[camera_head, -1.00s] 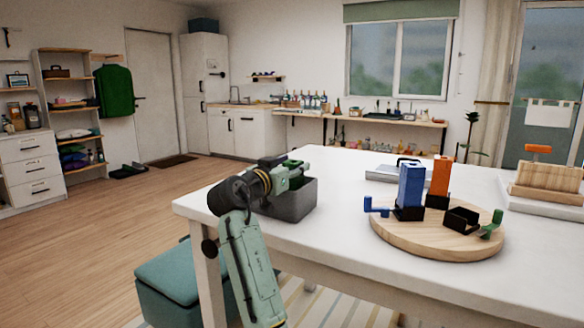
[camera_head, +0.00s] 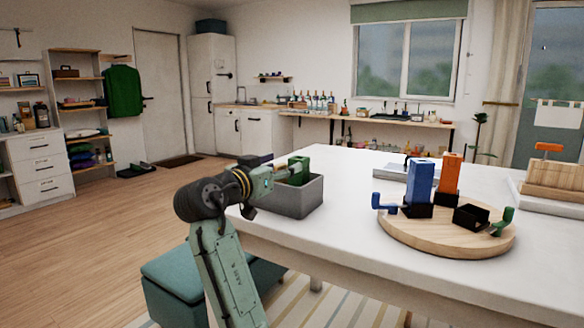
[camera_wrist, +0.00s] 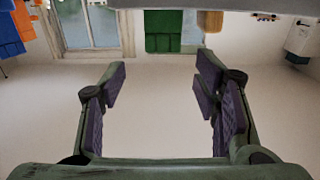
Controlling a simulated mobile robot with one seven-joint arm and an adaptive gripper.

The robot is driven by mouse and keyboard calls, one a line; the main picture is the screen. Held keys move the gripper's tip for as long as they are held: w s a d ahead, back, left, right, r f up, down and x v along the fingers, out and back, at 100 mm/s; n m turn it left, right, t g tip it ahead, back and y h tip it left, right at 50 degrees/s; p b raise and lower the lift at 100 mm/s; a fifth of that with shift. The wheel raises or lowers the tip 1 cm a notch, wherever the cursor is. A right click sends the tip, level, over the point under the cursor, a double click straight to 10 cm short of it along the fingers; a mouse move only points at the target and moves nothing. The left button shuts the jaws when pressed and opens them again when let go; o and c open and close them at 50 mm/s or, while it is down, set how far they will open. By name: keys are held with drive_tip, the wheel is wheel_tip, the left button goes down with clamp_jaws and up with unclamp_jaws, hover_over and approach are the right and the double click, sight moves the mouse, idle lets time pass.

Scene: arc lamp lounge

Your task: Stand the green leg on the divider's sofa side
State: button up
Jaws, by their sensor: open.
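A dark green block (camera_head: 299,171), which looks like the green leg, shows at the grey open box (camera_head: 299,200) on the white table's left end. My arm's end lies beside and partly over this box, and I cannot fully separate block from gripper there. In the wrist view my gripper (camera_wrist: 160,78) is open, with nothing between its fingers. A green rectangle (camera_wrist: 164,30) shows beyond the fingertips; I cannot tell what it is. A blue block (camera_head: 419,183) and an orange block (camera_head: 446,179) stand upright in black bases. I cannot make out which part is the divider.
A round wooden board (camera_head: 440,243) bears these blocks, an empty black holder (camera_head: 470,217), and small blue (camera_head: 383,202) and green (camera_head: 503,220) bent pieces. A wooden rack (camera_head: 552,178) stands at right. A teal bench (camera_head: 180,280) stands beside the table. Bare tabletop (camera_head: 345,200) lies between box and board.

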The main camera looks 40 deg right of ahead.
drive_tip(key=shift+v, duration=1.55)
